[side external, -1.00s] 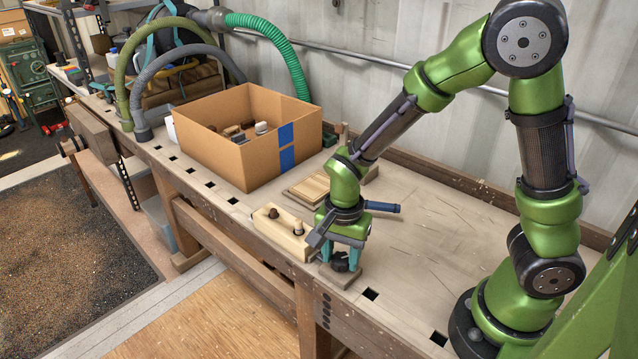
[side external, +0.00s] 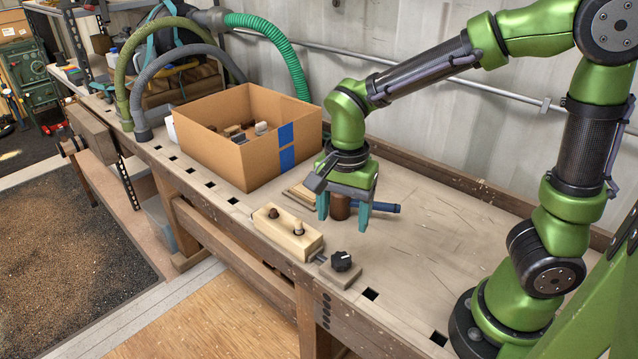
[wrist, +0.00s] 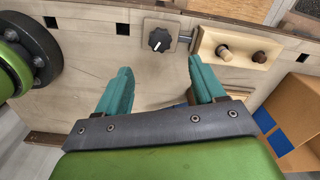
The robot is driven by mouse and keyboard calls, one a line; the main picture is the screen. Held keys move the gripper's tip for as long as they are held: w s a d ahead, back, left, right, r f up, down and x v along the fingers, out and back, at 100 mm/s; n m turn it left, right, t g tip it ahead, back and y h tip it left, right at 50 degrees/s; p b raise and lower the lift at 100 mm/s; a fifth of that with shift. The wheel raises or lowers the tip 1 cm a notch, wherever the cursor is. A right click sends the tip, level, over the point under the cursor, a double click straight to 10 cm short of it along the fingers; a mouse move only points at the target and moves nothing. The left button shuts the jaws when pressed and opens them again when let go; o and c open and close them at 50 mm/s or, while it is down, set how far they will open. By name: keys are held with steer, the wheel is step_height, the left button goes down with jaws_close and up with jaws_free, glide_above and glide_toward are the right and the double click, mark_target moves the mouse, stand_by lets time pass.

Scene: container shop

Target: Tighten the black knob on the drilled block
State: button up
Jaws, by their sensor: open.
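The black knob (side external: 341,261) sits on the drilled block (side external: 335,274) near the bench's front edge. In the wrist view the knob (wrist: 159,39) shows a white pointer line, and the wooden block (wrist: 152,55) lies around it. My gripper (side external: 343,215) is open and empty, raised above the bench, behind the knob and apart from it. In the wrist view, my two teal fingers (wrist: 160,68) are spread wide, with the knob beyond their tips. Nothing covers the knob in either view.
A pale wooden block with two pegs (side external: 288,235) stands close left of the drilled block. A tool with a blue handle (side external: 385,207) lies behind my fingers. A cardboard box (side external: 225,150) holding several items stands further left. The bench right of the knob is mostly clear.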

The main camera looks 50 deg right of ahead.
step_height(320, 180, up, 6)
steer(key=shift+f, duration=0.1)
stand_by(0.4)
steer(key=s+d+r+n+t+y, duration=0.2)
steer(key=s+d+r+n+t, duration=0.1)
steer(key=s+n+t, duration=0.4)
steer(key=shift+d+r+n, duration=0.2)
steer(key=shift+r+n, duration=0.5)
steer(key=shift+n, duration=1)
